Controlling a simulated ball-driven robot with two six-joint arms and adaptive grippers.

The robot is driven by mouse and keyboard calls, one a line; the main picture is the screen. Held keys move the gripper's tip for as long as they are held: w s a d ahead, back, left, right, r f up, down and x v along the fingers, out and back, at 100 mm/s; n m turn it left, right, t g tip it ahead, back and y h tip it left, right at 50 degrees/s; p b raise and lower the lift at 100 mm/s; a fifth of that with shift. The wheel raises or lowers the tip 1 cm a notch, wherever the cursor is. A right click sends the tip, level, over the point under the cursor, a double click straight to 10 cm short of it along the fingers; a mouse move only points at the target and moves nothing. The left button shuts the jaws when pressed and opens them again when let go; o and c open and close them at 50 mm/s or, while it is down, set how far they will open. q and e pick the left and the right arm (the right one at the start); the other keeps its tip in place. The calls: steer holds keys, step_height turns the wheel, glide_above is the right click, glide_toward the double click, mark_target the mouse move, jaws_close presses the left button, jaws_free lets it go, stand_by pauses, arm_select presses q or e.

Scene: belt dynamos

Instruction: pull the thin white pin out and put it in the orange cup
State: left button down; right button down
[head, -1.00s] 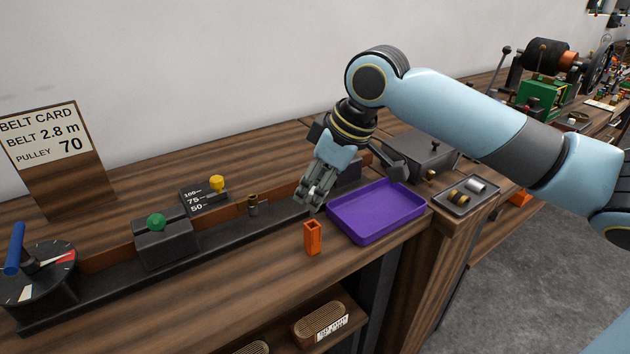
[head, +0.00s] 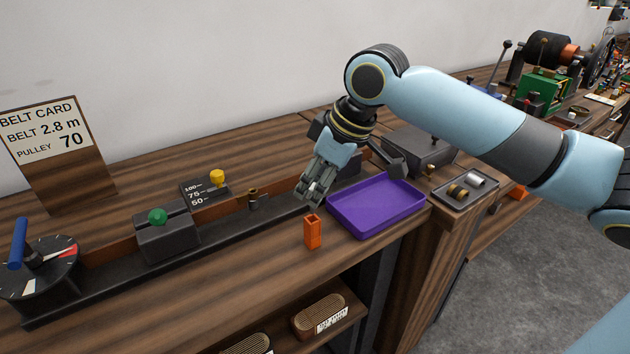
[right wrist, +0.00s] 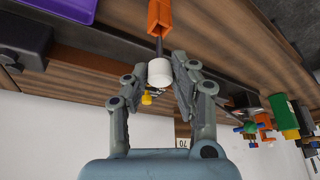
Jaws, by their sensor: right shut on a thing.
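My right gripper (head: 311,198) is just above the orange cup (head: 312,232), which stands upright on the bench near its front edge. In the right wrist view, the fingers of the right gripper (right wrist: 176,86) are shut on the white pin (right wrist: 160,73). Its white, round head shows between the fingertips. A thin dark stem runs from the head toward the orange cup (right wrist: 160,14). I cannot tell whether the stem's tip is inside the cup. The pin is hidden by the fingers in the head view. My left gripper is not in view.
A purple tray (head: 335,219) lies right of the cup. Behind the cup runs a dark rail with a block bearing a green knob (head: 157,217). A yellow knob (head: 217,177) and a blue-handled dial (head: 18,243) stand left. The bench front left of the cup is clear.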

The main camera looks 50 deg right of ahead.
stand_by(0.7)
steer(key=shift+p, duration=0.45)
stand_by(0.4)
steer(key=shift+p, duration=0.4)
steer(key=shift+f+b, duration=1.3)
steer(key=shift+f, duration=1.25)
steer(key=c, duration=1)
jaws_free()
